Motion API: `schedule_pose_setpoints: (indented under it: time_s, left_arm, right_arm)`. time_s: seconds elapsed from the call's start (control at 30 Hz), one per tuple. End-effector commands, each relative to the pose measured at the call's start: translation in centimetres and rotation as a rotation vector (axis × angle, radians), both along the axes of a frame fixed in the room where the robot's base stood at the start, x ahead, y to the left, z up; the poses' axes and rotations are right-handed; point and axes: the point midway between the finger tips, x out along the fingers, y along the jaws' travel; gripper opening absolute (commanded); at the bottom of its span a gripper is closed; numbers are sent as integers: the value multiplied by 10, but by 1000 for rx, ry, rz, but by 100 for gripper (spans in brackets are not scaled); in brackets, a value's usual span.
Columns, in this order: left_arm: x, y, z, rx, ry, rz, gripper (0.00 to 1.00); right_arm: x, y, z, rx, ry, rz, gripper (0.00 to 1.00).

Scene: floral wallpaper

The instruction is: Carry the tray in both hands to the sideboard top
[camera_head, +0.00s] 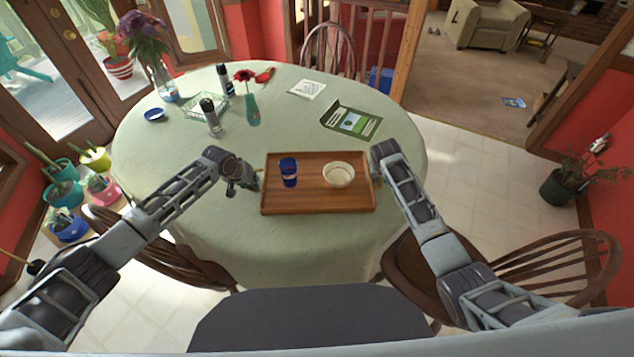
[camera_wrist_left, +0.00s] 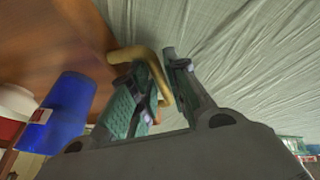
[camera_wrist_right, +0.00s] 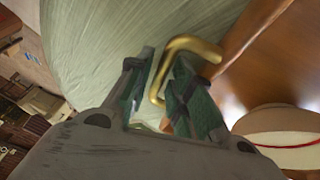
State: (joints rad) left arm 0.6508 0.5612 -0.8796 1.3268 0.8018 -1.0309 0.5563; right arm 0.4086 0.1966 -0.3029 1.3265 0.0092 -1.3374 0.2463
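A brown wooden tray (camera_head: 318,203) lies on the green-clothed table. It holds a dark blue cup (camera_head: 289,172) and a cream bowl (camera_head: 339,174). My left gripper (camera_head: 247,181) is at the tray's left end; in the left wrist view its fingers (camera_wrist_left: 158,82) stand on either side of a brass handle (camera_wrist_left: 125,54), with a gap between them. My right gripper (camera_head: 376,165) is at the right end; in the right wrist view its fingers (camera_wrist_right: 160,80) are apart around the other brass handle (camera_wrist_right: 195,45). The sideboard is not clearly seen.
On the table (camera_head: 265,245) behind the tray are a green booklet (camera_head: 352,122), a green vase with a red flower (camera_head: 252,108), dark-topped shakers (camera_head: 211,118) and a glass dish (camera_head: 205,105). Wooden chairs (camera_head: 570,268) surround the table. Open floor (camera_head: 500,180) lies to the right.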

Motion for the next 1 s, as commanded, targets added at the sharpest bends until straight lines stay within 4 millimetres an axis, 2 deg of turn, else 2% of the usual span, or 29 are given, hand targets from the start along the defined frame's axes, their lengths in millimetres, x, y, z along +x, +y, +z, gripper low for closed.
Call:
schedule_pose_setpoints:
  time_s: [0.37,0.5,0.57,1.0]
  left_arm:
    - [1,-1,-2,0,-1,-1,17]
    - [1,-1,-2,0,-1,0,1]
    - [1,-1,-2,0,-1,0,0]
    - [2,-1,-1,-1,-3,0,0]
  right_arm:
    - [1,0,-2,0,0,0,22]
    - [1,0,-2,0,1,0,7]
    - [1,0,-2,0,1,0,0]
    - [1,0,-1,0,-1,0,0]
